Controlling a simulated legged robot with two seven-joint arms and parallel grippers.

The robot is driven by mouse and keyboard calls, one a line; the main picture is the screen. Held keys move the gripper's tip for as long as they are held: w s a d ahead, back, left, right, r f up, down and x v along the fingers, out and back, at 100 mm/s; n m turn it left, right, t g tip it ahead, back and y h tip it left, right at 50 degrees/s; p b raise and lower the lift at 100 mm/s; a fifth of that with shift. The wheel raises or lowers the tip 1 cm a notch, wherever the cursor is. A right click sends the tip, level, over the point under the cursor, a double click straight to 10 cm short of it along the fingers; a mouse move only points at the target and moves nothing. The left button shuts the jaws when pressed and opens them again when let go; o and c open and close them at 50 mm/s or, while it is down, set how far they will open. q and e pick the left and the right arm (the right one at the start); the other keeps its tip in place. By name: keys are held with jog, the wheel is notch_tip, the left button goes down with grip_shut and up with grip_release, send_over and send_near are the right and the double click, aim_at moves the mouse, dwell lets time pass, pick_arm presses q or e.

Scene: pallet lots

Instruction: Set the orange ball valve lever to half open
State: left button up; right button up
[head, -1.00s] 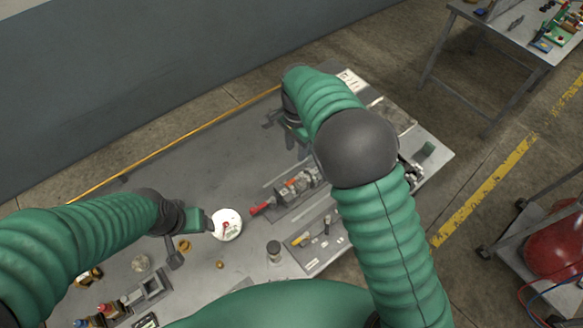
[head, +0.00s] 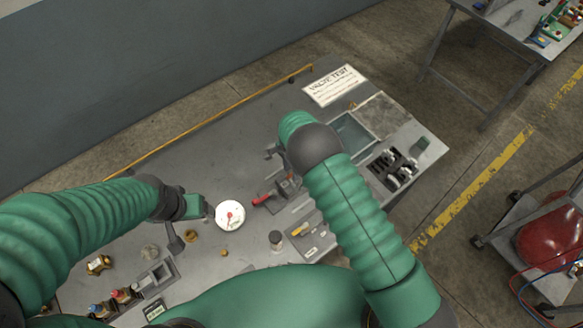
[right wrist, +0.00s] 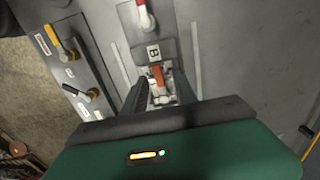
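A recessed tray (head: 352,135), a black holder with metal parts (head: 392,170) and a printed sign (head: 332,85) are at the right. The back left of the bench is clear.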

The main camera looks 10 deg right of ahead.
jog(key=shift+f, duration=0.1)
jog(key=shift+c, duration=0.4)
jog(key=shift+d, duration=0.1)
grip_shut()
